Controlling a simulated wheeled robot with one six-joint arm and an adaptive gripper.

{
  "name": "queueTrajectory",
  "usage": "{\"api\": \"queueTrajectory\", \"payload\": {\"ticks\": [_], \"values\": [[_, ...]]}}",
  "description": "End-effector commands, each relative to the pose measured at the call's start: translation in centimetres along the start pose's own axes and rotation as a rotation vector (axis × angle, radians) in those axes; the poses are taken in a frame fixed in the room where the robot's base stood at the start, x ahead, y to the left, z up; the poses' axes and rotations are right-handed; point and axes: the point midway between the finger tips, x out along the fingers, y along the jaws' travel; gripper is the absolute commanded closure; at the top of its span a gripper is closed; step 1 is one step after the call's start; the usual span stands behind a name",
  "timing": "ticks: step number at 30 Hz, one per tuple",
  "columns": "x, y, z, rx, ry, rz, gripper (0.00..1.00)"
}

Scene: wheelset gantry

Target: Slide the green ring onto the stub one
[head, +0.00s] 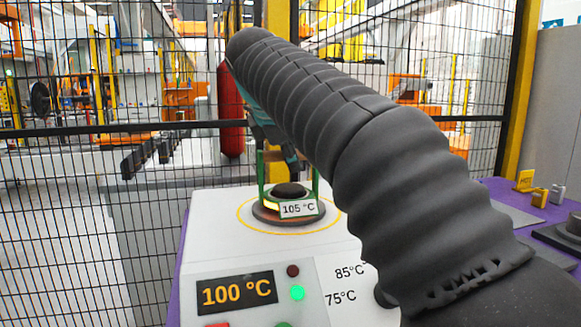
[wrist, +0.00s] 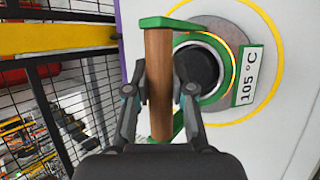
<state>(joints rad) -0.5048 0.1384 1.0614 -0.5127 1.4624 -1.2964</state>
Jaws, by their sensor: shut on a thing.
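The green ring (wrist: 224,85) sits around the black core (wrist: 198,68) of the heater, with a tag reading 105 °C (wrist: 248,76). Its green frame (head: 262,170) rises above the heater and carries a wooden grip bar (wrist: 158,70). My gripper (wrist: 158,98) is shut on this wooden bar, one finger on each side. In the head view my gripper (head: 285,145) is above the heater, partly hidden by my arm. I cannot make out stub one for certain; a dark cylinder (head: 573,222) is partly cut off at the right edge.
The white heater box (head: 215,240) has a 100 °C display (head: 237,292), a lit green lamp (head: 297,293) and temperature marks. A black mesh fence (head: 70,200) stands behind. Small yellow and grey blocks (head: 525,181) stand on the purple-topped table at the right.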

Motion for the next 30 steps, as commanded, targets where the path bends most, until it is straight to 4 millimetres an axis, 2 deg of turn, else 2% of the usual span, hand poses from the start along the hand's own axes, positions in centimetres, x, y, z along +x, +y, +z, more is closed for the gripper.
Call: {"api": "queueTrajectory", "payload": {"ticks": [10, 12, 19, 24, 30], "values": [[-2.9, 2.2, 1.2, 0.003, 0.001, 0.005, 1.0], [-3.1, 2.4, 3.5, 0.008, -0.003, 0.003, 1.0], [-4.0, 3.4, 9.6, 0.008, -0.004, 0.003, 1.0], [-4.4, 3.9, 12.3, 0.004, -0.002, 0.002, 1.0], [-4.7, 4.1, 13.7, 0.003, 0.0, 0.003, 1.0]]}}
